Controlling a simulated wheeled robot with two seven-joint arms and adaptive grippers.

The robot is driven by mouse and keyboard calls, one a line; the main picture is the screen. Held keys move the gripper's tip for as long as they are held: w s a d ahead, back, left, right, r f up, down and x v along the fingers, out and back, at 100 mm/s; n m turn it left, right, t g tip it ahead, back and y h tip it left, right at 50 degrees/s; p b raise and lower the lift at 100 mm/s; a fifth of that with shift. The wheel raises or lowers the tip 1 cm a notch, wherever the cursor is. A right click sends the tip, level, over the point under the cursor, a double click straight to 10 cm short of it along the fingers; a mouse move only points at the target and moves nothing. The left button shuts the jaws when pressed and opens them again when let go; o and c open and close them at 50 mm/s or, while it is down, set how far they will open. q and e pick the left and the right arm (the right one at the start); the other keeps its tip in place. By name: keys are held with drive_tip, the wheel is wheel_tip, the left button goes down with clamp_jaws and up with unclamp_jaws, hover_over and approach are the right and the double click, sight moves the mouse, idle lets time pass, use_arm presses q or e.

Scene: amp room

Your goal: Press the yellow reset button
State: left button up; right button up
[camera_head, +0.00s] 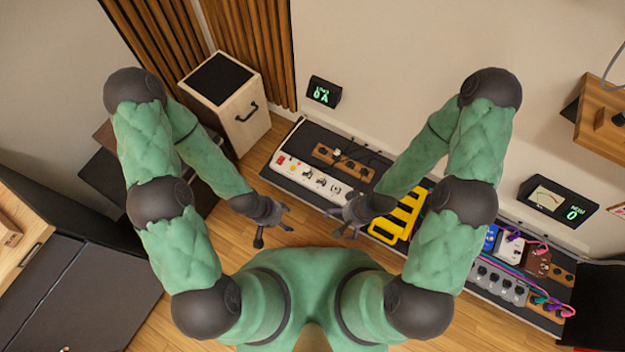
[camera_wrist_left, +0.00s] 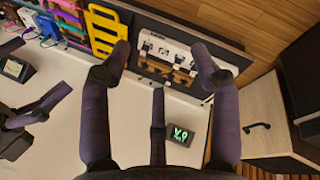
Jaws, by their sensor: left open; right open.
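A white panel strip (camera_head: 315,181) lies on the dark board at the foot of the wall, with small red and yellow spots at its left end. The yellow spot (camera_head: 294,168) is too small to tell surely as the reset button. The strip also shows in the left wrist view (camera_wrist_left: 165,46), beyond my fingers, where no yellow button can be made out. My left gripper (camera_head: 273,229) is open and empty, near the strip but apart from it. My right gripper (camera_head: 341,222) is open and empty, to the right of it, near the yellow rack.
A yellow rack (camera_head: 398,217) stands on the board, with plugs and coloured cables farther right. A wooden socket block (camera_head: 343,162) lies behind the white strip. A speaker-like box (camera_head: 225,98) stands at the left. Wooden floor is bare before the board.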

idle(0.3)
use_arm(q)
clamp_jaws()
idle(1.2)
